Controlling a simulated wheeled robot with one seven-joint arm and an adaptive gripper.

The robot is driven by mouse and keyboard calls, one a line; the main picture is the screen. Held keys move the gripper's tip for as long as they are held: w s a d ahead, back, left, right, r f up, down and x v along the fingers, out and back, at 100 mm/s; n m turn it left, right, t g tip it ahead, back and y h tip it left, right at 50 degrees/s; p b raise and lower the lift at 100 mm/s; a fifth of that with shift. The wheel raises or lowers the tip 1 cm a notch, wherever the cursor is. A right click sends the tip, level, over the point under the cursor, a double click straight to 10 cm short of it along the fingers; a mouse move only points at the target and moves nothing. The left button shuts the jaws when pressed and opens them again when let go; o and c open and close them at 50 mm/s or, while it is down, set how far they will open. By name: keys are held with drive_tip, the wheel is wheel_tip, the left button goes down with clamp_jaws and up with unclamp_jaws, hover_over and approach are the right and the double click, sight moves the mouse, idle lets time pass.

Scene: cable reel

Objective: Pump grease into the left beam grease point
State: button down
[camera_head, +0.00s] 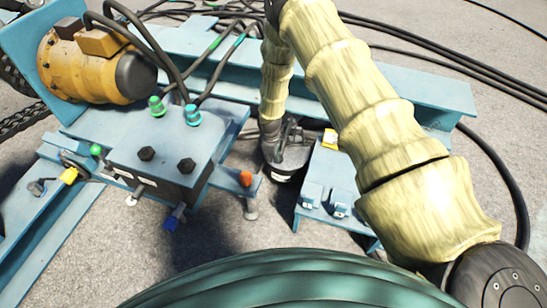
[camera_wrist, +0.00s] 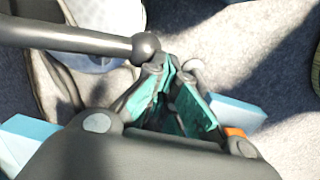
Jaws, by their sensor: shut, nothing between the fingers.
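My gripper (camera_wrist: 173,70) shows in the wrist view with its teal-lined fingers together and nothing held. A dark grey rod with a ball end (camera_wrist: 146,48) crosses from the left, its ball overlapping the view of one fingertip; I cannot tell if they touch. In the head view my yellow-sleeved arm reaches down to a dark wrist and gripper area between the blue machine and a small blue stand. The fingertips are not clear there. An orange cap (camera_head: 246,178) stands on a blue bracket right of the grey block. I cannot make out which fitting is the left beam grease point.
A grey block (camera_head: 158,168) carries black bolts and green hose fittings (camera_head: 157,106). A yellow motor (camera_head: 90,65) is behind it. A blue beam (camera_head: 420,90) runs behind my arm. The small blue stand (camera_head: 325,170) is close right. Black cables lie on the floor.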

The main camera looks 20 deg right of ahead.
drive_tip(key=s+a+r+p, duration=0.2)
drive_tip(key=r, duration=0.4)
drive_tip(key=s+a+r+p, duration=0.2)
drive_tip(key=s+r, duration=0.1)
drive_tip(key=r, duration=0.3)
drive_tip(key=shift+a+r+p, duration=0.15)
drive_tip(key=shift+a+p, duration=0.15)
drive_tip(key=shift+a, duration=0.1)
drive_tip(key=shift+w, duration=0.1)
idle(1.5)
